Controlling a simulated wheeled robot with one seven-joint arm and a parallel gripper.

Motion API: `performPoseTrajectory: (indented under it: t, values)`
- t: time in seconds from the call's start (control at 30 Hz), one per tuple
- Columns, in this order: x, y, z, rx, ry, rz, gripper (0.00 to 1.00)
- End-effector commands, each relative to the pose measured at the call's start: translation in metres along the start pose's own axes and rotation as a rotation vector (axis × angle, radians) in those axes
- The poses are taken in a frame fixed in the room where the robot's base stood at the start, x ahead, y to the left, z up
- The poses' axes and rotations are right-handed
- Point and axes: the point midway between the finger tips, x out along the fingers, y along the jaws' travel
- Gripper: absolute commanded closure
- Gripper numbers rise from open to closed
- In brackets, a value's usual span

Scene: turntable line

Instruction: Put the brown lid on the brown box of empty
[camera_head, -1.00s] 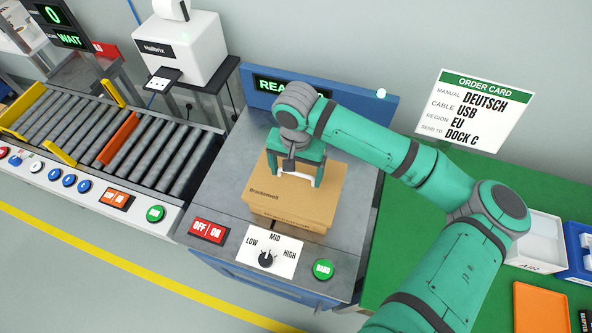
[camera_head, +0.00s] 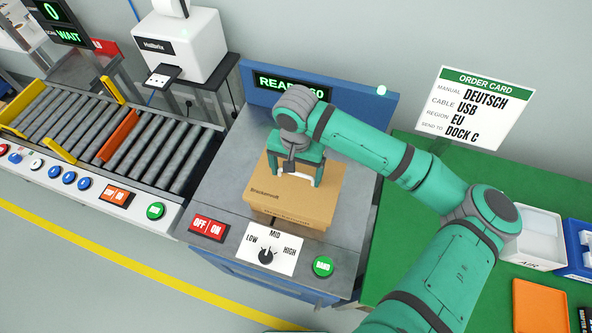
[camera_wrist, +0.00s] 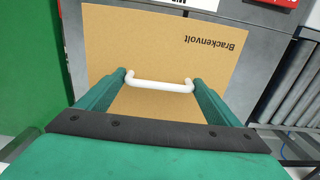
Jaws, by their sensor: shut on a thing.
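The brown lid (camera_head: 269,190), printed "Brackenvolt", lies over the top of the brown box (camera_head: 285,220) on the grey machine top. Whether the lid is fully seated on the box I cannot tell. In the wrist view the lid (camera_wrist: 210,60) fills the middle and carries a white handle (camera_wrist: 160,86). My gripper (camera_head: 296,180) is above the lid and shut on that handle, with one green finger at each end of it. The inside of the box is hidden under the lid.
The machine has a red OFF/ON switch (camera_head: 209,228), a LOW/MID/HIGH knob (camera_head: 266,256) and a green button (camera_head: 323,266). A screen (camera_head: 290,88) is partly hidden by my arm. A roller conveyor (camera_head: 160,150) is at left; a green table (camera_head: 420,240) at right holds trays.

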Motion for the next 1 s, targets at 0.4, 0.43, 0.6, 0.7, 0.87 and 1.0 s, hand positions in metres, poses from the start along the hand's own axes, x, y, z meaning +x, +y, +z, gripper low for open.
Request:
performPoseTrajectory:
  t: [0.4, 0.43, 0.6, 0.7, 0.87, 1.0]
  values:
    - [0.0072, 0.0, 0.0002, 0.0, -0.001, 0.0, 0.38]
    - [0.0076, 0.0, 0.0002, 0.0, 0.0, 0.0, 0.38]
    - [0.0085, 0.0001, 0.0, 0.0, 0.0, 0.0, 0.38]
    - [0.0085, 0.0001, 0.0, 0.0, 0.0, 0.0, 0.38]
    - [0.0085, 0.0001, 0.0, 0.0, 0.0, 0.0, 0.38]
    - [0.0085, 0.0, 0.0001, 0.0, 0.0, 0.0, 0.02]
